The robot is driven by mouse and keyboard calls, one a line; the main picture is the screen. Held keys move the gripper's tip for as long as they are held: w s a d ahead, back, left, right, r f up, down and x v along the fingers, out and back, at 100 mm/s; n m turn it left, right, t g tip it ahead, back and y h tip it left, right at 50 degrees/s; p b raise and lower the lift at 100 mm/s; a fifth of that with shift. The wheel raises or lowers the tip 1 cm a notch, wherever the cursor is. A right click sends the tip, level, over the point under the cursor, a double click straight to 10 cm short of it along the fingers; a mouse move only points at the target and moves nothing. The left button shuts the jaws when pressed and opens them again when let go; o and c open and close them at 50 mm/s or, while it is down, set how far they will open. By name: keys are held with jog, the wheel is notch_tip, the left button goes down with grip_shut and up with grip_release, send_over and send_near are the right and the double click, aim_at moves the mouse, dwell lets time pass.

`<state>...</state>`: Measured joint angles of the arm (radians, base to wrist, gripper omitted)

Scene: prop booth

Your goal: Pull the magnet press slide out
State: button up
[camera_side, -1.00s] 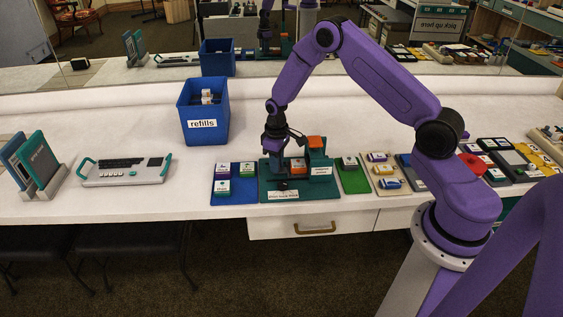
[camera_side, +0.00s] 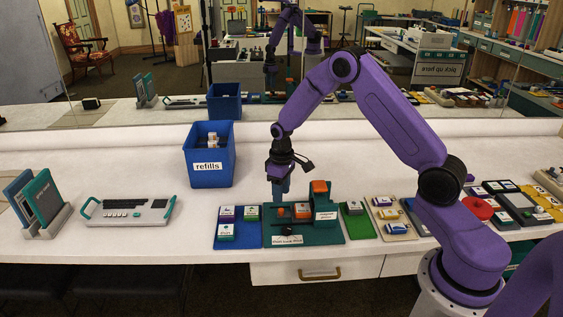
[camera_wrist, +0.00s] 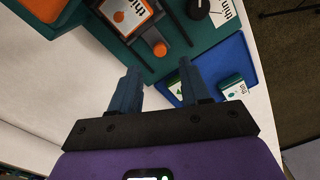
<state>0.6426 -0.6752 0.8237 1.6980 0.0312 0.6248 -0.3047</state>
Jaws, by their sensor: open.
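The magnet press is a dark teal base (camera_side: 330,236) with a taller orange-topped block (camera_side: 319,187) at its back and a label on its front. On it an orange knob (camera_side: 281,211) stands left of a white-topped block (camera_side: 302,209). In the wrist view the knob (camera_wrist: 160,49) sits on a dark bar of the slide, ahead of and between my fingertips. My gripper (camera_wrist: 155,70) is open and empty. In the side view my gripper (camera_side: 281,192) points down just above the knob, apart from it.
A blue tray (camera_side: 240,260) with several small blocks adjoins the press on the left; a green tray (camera_side: 358,226) adjoins it on the right. A blue refills bin (camera_side: 209,178) stands behind left. The table's front edge is close.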

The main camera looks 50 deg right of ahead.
aim_at(281, 209)
notch_tip(281, 209, up, 11)
jog(key=shift+d, duration=0.15)
dwell(0.4)
jog(key=f+n, duration=0.1)
jog(key=f, duration=0.4)
jog(key=f+n, duration=0.1)
jog(key=f, duration=0.5)
jog(key=f+n, duration=0.1)
jog(key=f, duration=0.5)
jog(key=shift+a+f+n, duration=0.2)
jog(key=shift+n, duration=0.1)
